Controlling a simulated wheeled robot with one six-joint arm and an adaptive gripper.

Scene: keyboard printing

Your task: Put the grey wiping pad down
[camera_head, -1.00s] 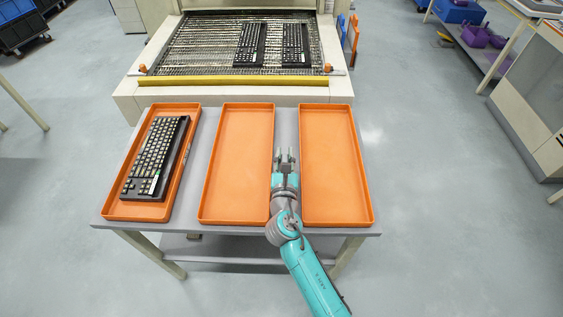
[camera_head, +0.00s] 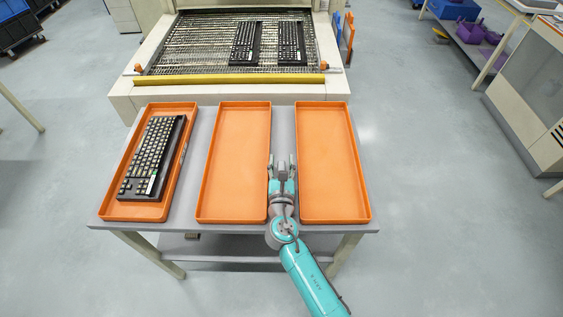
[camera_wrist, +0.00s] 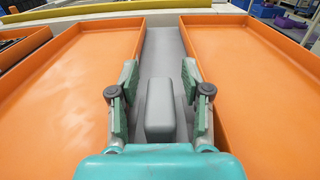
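The grey wiping pad (camera_wrist: 160,108) is a small block with rounded edges. It is on the grey table strip (camera_wrist: 165,45) between the middle and right orange trays. My gripper (camera_wrist: 158,78) is open around it, with one finger on each side and a narrow gap between each finger and the pad. In the head view my gripper (camera_head: 281,158) is over the same strip, and the pad (camera_head: 282,168) shows small between the fingers. The pad's underside is hidden.
The middle tray (camera_head: 236,160) and right tray (camera_head: 332,160) are empty and close on either side of my gripper. The left tray (camera_head: 112,208) holds a black keyboard (camera_head: 153,158). Behind the table, a machine bed (camera_head: 190,45) carries two more keyboards (camera_head: 245,43).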

